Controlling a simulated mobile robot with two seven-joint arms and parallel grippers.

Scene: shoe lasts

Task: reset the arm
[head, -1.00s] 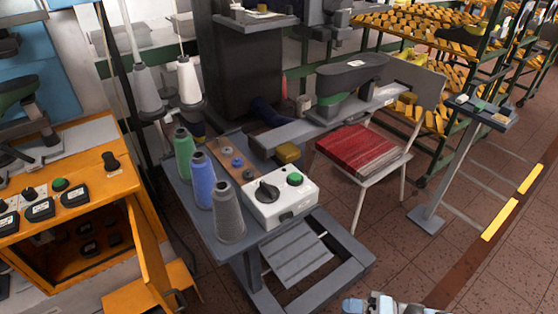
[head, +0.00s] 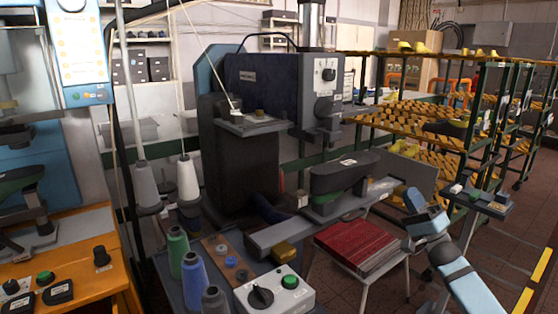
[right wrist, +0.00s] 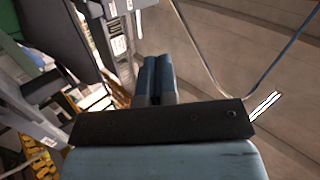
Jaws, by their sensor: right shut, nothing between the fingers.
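My right arm rises from the lower right of the head view, light blue with grey joints. Its gripper (head: 413,199) is at the upper end, in front of the racks and right of the red-seated chair as seen. In the right wrist view the two blue fingers (right wrist: 157,78) lie together, shut and empty. My left gripper is not in view.
A sewing machine (head: 280,85) stands at centre, with thread cones (head: 194,280) and a control box (head: 272,292) in front. Racks of yellow lasts (head: 420,110) stand behind.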

